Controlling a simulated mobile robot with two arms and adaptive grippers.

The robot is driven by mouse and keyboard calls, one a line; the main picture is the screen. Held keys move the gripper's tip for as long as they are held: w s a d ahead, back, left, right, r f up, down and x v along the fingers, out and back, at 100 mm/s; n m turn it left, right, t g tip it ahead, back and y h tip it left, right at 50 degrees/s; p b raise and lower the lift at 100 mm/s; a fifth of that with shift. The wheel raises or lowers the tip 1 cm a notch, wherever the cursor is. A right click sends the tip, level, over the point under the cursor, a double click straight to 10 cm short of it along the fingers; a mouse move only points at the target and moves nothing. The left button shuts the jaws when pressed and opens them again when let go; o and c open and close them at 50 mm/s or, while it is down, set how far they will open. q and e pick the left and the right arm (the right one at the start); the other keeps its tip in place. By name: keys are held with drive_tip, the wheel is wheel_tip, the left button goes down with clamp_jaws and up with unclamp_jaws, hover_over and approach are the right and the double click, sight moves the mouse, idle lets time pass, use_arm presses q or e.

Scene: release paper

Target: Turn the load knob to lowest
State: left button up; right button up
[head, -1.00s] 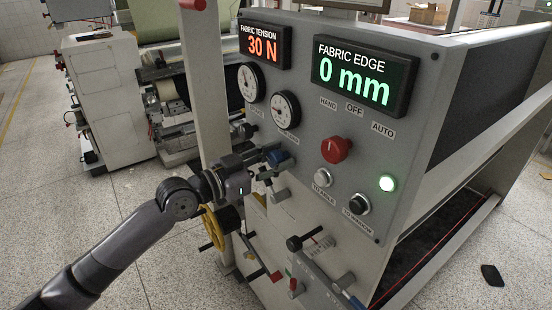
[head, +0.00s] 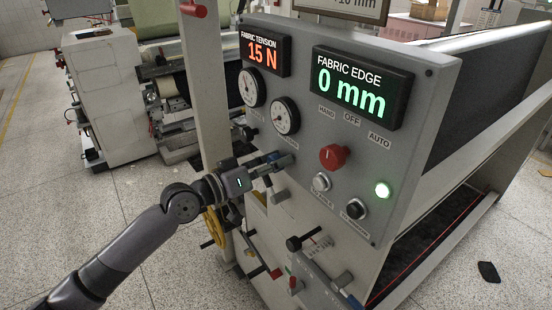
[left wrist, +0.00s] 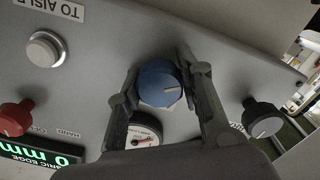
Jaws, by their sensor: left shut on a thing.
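A round blue knob (left wrist: 158,85) with a white pointer line sits on the grey control panel in the left wrist view. Its pointer line points to the right in that view. My left gripper (left wrist: 158,74) is shut on it, with a finger on either side. In the head view my left gripper (head: 280,162) is at the panel below the dial gauges and hides most of the knob. The knob's label is not readable. The fabric tension display (head: 263,52) reads 15 N. My right gripper is not in view.
A black knob (left wrist: 262,118) is to the right of the blue one in the left wrist view. A red selector (head: 333,156), a silver button (head: 321,182) and a black button (head: 356,208) are on the panel. The fabric edge display (head: 360,85) reads 0 mm.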

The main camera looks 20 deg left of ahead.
use_arm(q)
drive_tip(key=shift+n+p, duration=0.35)
drive_tip(key=shift+n, duration=0.85)
drive_tip(key=o, duration=1.2)
drive_tip(key=shift+s+a, duration=0.1)
drive_tip(key=shift+v, duration=5.9)
drive_tip(key=shift+f, duration=0.1)
